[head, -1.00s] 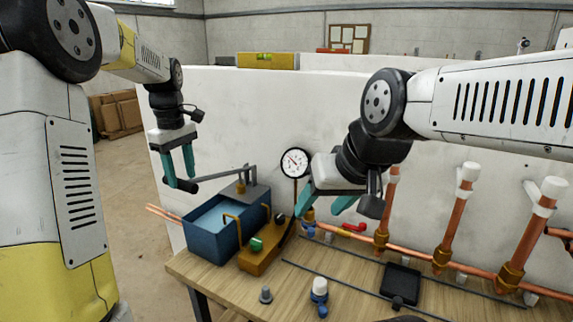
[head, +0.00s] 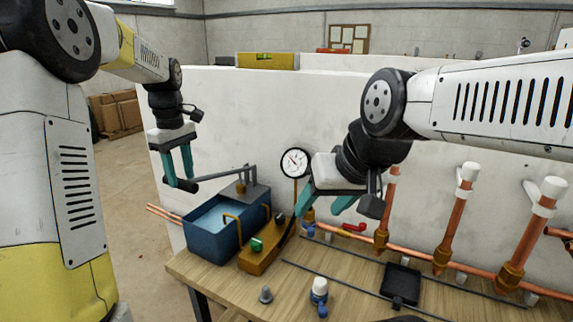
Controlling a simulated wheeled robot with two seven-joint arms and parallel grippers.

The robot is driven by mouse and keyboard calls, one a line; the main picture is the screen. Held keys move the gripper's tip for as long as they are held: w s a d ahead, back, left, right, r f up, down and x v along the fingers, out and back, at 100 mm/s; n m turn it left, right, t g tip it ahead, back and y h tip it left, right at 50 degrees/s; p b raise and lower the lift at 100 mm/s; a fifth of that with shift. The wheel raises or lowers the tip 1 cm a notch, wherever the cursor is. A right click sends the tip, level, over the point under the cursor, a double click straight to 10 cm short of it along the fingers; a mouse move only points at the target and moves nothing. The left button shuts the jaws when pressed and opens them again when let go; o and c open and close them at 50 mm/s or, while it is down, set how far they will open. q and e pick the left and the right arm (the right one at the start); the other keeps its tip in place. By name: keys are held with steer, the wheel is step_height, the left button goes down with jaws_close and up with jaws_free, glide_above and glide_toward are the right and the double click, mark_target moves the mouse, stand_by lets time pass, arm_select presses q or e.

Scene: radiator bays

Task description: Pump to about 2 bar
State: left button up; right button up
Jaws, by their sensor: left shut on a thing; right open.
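A blue test pump (head: 203,247) with water in its open tank stands at the left end of the bench. Its grey lever handle (head: 220,176) points left and sits about level. My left gripper (head: 180,180) is shut on the dark grip at the lever's free end. A round white pressure gauge (head: 294,163) stands behind the pump; its needle points to the upper left, but the numbers are too small to read. My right gripper (head: 322,205) is open and empty, in front of the wall just right of the gauge. A green knob (head: 257,243) is on the pump's brass block.
Copper pipes with white caps (head: 467,172) rise along the right of the wooden bench (head: 345,268). A red-handled valve (head: 354,227), a black tray (head: 400,284), a white-and-blue fitting (head: 319,290) and a grey plug (head: 265,294) are on or near the bench.

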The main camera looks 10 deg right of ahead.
mark_target(183, 185)
arm_select(q)
steer(key=shift+s+d+f+t+h, duration=0.15)
steer(key=shift+f+t+h, duration=0.1)
steer(key=shift+f, duration=0.6)
steer(key=shift+s+a+f+t+h, duration=0.15)
steer(key=shift+f+t, duration=0.1)
steer(key=shift+f, duration=0.55)
steer(key=shift+o, duration=0.5)
steer(key=shift+w+d+r+g+y, duration=0.15)
steer(key=shift+w+d+r, duration=0.05)
steer(key=shift+r, duration=0.35)
steer(key=shift+w+d+r+g+y, duration=0.15)
steer(key=shift+w+r+g, duration=0.1)
steer(key=shift+r, duration=0.3)
steer(key=shift+w+d+r+g+y, duration=0.1)
steer(key=shift+w+d+r, duration=0.1)
steer(key=shift+r, duration=0.7)
steer(key=shift+c, duration=0.5)
steer(key=o, duration=1)
steer(key=shift+c, duration=0.2)
steer(key=shift+a, duration=0.2)
